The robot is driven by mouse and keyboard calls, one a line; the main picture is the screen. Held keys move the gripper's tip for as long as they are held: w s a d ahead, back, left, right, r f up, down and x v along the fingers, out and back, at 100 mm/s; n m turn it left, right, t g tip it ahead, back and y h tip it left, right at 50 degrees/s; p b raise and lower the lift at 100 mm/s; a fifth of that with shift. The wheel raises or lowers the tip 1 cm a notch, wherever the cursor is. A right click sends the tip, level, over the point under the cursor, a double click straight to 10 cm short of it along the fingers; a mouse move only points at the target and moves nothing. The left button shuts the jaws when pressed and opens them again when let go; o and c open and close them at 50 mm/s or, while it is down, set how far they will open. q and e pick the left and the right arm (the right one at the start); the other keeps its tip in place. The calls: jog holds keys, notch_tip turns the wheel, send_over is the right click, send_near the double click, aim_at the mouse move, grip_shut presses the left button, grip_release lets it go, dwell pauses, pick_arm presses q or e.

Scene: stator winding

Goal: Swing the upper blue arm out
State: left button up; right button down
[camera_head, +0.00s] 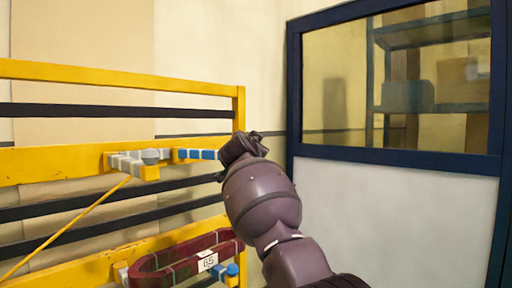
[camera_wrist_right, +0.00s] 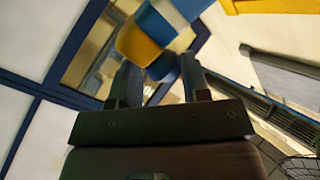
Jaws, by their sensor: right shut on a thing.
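The upper blue arm (camera_head: 196,154), banded blue and white, sticks out to the right from a grey and yellow bracket on the yellow frame. My right gripper (camera_head: 226,156) is at its right end. In the right wrist view, the arm's blue, white and yellow blocks (camera_wrist_right: 143,40) come down from the top, and a blue end sits between the two dark fingers of my right gripper (camera_wrist_right: 160,72). The gripper is shut on this end; its exact contact is partly hidden. My left gripper is not in view.
The yellow frame (camera_head: 70,165) with dark crossbars fills the left. A dark red coil (camera_head: 170,260) labelled 65 hangs lower, with another blue-tipped arm (camera_head: 232,270) beside it. A blue-framed window panel (camera_head: 400,155) stands at the right. The space between frame and panel looks free.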

jog(key=shift+s+a+r, duration=0.2)
jog(key=shift+s+a, duration=0.1)
jog(key=c, duration=0.9)
grip_release()
jog(key=shift+o, duration=1)
jog(key=shift+a, duration=0.2)
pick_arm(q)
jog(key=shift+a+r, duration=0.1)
pick_arm(e)
jog(key=shift+d+f, duration=0.1)
jog(key=shift+w+d, duration=0.1)
